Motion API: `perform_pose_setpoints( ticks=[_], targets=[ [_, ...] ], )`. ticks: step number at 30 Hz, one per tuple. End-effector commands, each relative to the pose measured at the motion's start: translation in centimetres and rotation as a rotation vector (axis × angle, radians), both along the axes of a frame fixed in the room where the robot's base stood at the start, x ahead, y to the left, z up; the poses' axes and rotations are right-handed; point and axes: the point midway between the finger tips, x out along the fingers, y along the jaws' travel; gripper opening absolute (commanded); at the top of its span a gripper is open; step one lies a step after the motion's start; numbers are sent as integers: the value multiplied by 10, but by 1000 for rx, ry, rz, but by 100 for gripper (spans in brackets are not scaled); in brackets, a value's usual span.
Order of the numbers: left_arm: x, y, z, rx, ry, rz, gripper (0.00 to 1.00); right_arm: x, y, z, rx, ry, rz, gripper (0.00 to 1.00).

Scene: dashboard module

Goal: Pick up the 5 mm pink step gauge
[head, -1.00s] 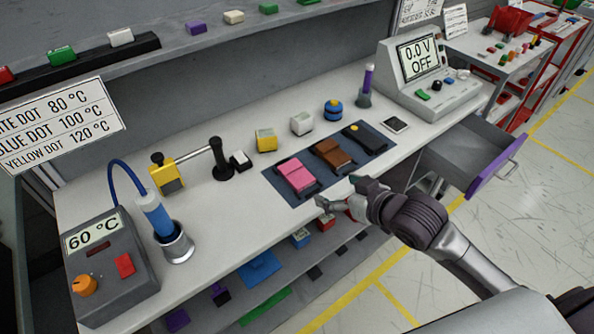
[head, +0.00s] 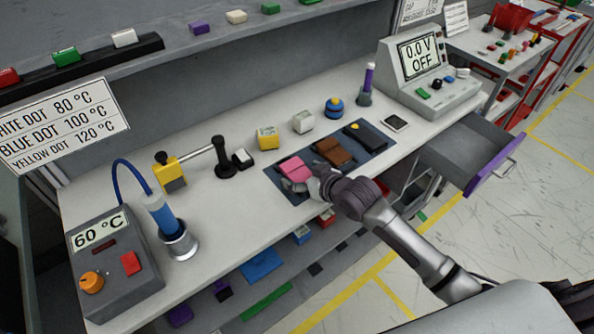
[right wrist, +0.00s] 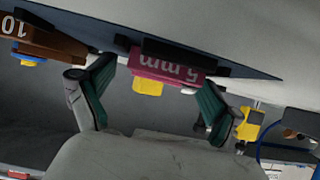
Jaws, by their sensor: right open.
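The pink step gauge (head: 294,170) lies on the dark blue mat (head: 281,187) on the bench. In the right wrist view the pink gauge (right wrist: 165,68) shows "5 mm" on its face and sits between the fingers, nearer their tips. My right gripper (head: 300,183) reaches in from the right over the mat's front edge. Its two green-padded fingers are spread on either side of the gauge (right wrist: 158,92), with gaps visible. The gripper hides the gauge's front part in the head view. My left gripper is out of view.
A brown gauge (head: 334,152) and a black gauge (head: 366,135) lie on the same mat, right of the pink one. A yellow block (head: 267,138) and a white block (head: 303,122) stand behind. An open drawer (head: 470,155) juts out at right. A heater (head: 112,255) stands at left.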

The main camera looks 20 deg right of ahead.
Motion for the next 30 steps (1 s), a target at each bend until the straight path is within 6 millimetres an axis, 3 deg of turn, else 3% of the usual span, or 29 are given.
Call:
perform_pose_setpoints(
  ticks=[8, 19, 30],
  targets=[
    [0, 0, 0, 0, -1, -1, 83, 2, 1, -1, 0, -1, 0, 88],
    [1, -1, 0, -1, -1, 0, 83, 2, 1, -1, 0, -1, 0, 27],
    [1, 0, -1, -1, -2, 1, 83, 3, 1, 5, 1, -4, 0, 25]
  ],
)
